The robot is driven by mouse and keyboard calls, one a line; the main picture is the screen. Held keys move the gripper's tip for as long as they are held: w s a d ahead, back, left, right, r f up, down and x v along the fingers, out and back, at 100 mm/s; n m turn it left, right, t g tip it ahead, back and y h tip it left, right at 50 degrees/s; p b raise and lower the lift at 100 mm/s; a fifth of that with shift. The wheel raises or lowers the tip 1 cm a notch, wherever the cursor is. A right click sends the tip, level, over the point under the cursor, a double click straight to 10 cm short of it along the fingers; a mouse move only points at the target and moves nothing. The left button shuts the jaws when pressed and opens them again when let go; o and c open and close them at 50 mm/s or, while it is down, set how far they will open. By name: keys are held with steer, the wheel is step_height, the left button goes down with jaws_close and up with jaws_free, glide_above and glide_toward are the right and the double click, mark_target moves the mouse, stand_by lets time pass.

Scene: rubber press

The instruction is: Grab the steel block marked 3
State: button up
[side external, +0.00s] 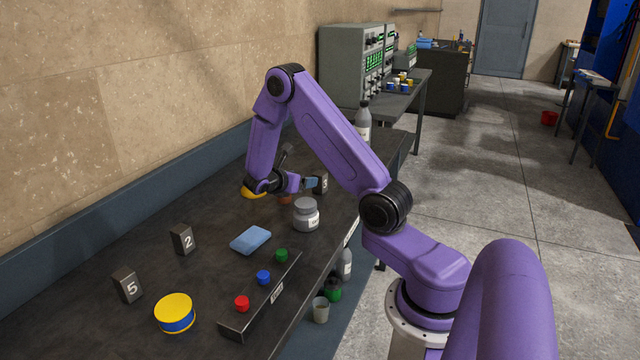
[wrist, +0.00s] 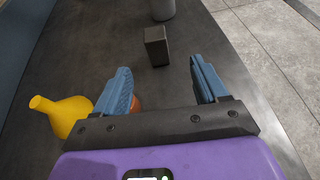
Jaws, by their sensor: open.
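A dark steel block (side external: 323,185) stands on the bench just beyond my gripper (side external: 309,183) in the side view. A pale mark shows on it, too small and partly covered to read surely as 3. In the wrist view the block (wrist: 157,46) stands upright ahead of the blue fingers, roughly between their lines, with no number visible. My gripper (wrist: 160,78) is open and empty, its fingers apart on either side and short of the block. Two other dark blocks, marked 2 (side external: 182,240) and 5 (side external: 127,285), stand farther along the bench.
A yellow funnel (wrist: 66,115) lies left of my gripper, and an orange-brown item (wrist: 136,103) is partly hidden by the left finger. A grey bottle (wrist: 162,9) stands beyond the block. A grey jar (side external: 306,216) and blue cloth (side external: 250,240) are nearby.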

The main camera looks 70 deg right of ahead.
mark_target(318, 174)
steer(key=x, duration=0.7)
steer(key=shift+d+f, duration=0.1)
steer(key=shift+d, duration=0.15)
steer(key=shift+w+r+x, duration=0.1)
steer(key=shift+w+x, duration=0.05)
steer(key=shift+x, duration=1.45)
steer(key=shift+w+r+x, duration=0.1)
steer(key=shift+w+x, duration=0.1)
steer(key=shift+x, duration=1.35)
steer(key=shift+d, duration=0.15)
jaws_close()
steer(key=shift+r, duration=0.15)
